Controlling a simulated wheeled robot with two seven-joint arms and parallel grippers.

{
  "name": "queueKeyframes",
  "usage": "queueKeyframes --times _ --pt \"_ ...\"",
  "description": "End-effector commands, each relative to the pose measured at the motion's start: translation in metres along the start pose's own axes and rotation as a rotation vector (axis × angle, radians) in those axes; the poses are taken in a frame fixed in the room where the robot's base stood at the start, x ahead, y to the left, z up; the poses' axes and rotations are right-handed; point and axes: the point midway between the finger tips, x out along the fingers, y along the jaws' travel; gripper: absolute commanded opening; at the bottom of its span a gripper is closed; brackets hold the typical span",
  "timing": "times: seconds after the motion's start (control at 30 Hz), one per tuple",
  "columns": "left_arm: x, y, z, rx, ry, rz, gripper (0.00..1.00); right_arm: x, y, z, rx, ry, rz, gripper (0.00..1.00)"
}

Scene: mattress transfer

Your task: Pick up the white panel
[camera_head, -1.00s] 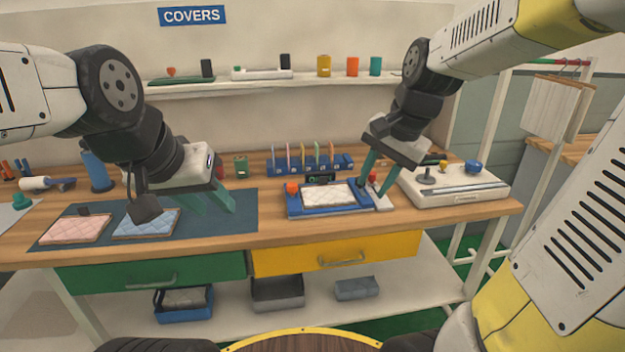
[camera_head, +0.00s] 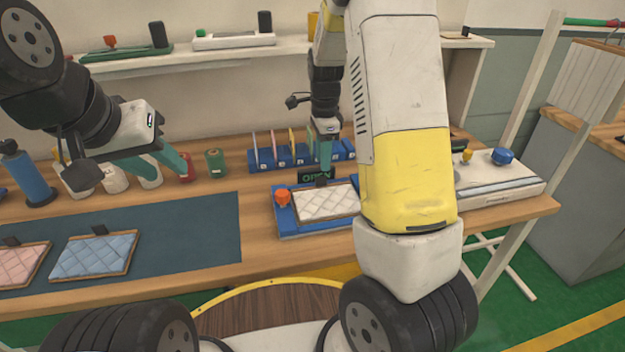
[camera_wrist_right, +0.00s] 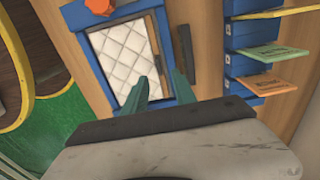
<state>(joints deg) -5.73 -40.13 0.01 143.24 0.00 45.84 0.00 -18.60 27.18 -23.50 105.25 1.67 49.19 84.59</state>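The white quilted panel (camera_head: 325,203) lies flat in a blue fixture (camera_head: 287,222) on the bench, and my right arm covers its right end. In the right wrist view the panel (camera_wrist_right: 120,62) shows a thin wooden border. My right gripper (camera_head: 325,178) points down at the panel's far edge. In the right wrist view its two green fingers (camera_wrist_right: 165,90) are spread apart at that edge, with nothing clearly held; contact cannot be told. My left gripper (camera_head: 160,163) is open and empty, above the back left of the bench.
A pink panel (camera_head: 18,266) and a blue panel (camera_head: 95,255) lie on a dark mat (camera_head: 190,235) at left. A blue rack (camera_head: 285,160) with upright coloured cards stands behind the fixture. An orange knob (camera_head: 282,195) sits on the fixture. A white device (camera_head: 515,185) stands at right.

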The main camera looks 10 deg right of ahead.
Motion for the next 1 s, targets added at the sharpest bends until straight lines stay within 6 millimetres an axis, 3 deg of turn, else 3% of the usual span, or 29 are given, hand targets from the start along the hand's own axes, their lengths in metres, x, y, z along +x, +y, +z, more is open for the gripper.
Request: queueKeyframes --times 0.4,0.73,0.9,1.0 --pt "0.000 0.000 0.000 0.000 0.000 0.000 0.36 0.056 0.001 0.005 -0.001 -0.001 0.003 0.33" --pt "0.000 0.000 0.000 0.000 0.000 0.000 0.36 0.064 0.000 0.005 -0.002 -0.001 -0.001 0.33" --pt "0.000 0.000 0.000 0.000 0.000 0.000 0.36 0.064 0.000 0.005 -0.002 -0.001 -0.001 0.01" --pt "0.000 0.000 0.000 0.000 0.000 0.000 0.36 0.064 0.000 0.005 -0.002 -0.001 -0.001 0.00"
